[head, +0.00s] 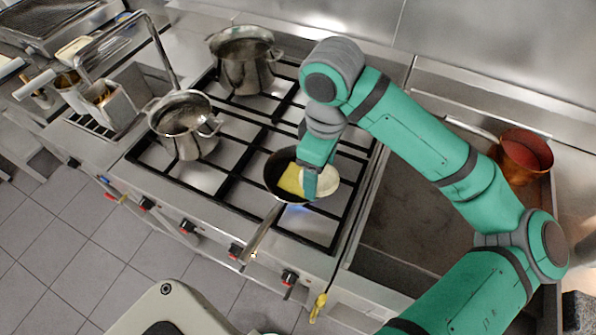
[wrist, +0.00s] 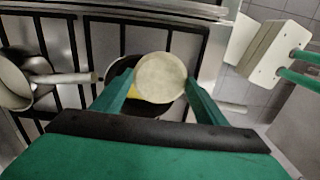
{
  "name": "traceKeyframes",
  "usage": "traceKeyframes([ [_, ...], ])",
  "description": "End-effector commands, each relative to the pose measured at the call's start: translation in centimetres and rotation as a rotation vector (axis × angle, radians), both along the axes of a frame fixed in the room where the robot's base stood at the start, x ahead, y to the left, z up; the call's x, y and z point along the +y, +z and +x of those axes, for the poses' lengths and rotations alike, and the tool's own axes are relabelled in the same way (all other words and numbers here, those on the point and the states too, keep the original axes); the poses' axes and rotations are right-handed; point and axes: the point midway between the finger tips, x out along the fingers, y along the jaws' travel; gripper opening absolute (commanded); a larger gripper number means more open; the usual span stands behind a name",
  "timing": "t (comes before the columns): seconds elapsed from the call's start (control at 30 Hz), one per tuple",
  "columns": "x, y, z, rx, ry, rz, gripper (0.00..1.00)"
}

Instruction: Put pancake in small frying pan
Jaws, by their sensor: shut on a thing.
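The small frying pan (head: 275,172) is dark inside and sits on the front right burner of the stove, its long handle pointing toward the front edge. A yellow piece (head: 291,180) lies in it. My gripper (head: 311,187) is over the pan, shut on the pale round pancake (head: 328,182). In the wrist view the pancake (wrist: 161,77) is between the two fingers, in front of the dark pan (wrist: 117,76), and hides much of it. The pancake overlaps the pan's right side; whether it touches the pan I cannot tell.
Two steel pots stand on the stove, one at the back (head: 243,72) and one at the left (head: 187,143). A copper pot (head: 524,160) stands at the right, beyond a flat griddle area (head: 416,215). A blue flame shows near the pan.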

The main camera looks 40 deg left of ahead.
Motion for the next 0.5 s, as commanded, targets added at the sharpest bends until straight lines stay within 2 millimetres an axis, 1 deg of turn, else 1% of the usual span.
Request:
traceKeyframes([
  [0.03, 1.1, -0.5, 0.3, -0.001, 0.003, -0.003, 0.44],
  [0.1, 2.6, -1.1, 0.7, -0.001, 0.003, -0.003, 0.44],
  [0.17, 3.6, -1.9, 1.0, 0.0, 0.002, -0.003, 0.44],
  [0.2, 4.1, -2.7, 1.1, 0.0, 0.001, -0.003, 0.44],
  [0.3, 5.4, -4.3, 1.5, 0.0, 0.002, -0.002, 0.44],
  [0.4, 6.3, -5.5, 1.8, -0.001, 0.001, -0.001, 0.44],
  [0.5, 6.8, -6.1, 2.0, 0.0, 0.001, -0.002, 0.44],
])
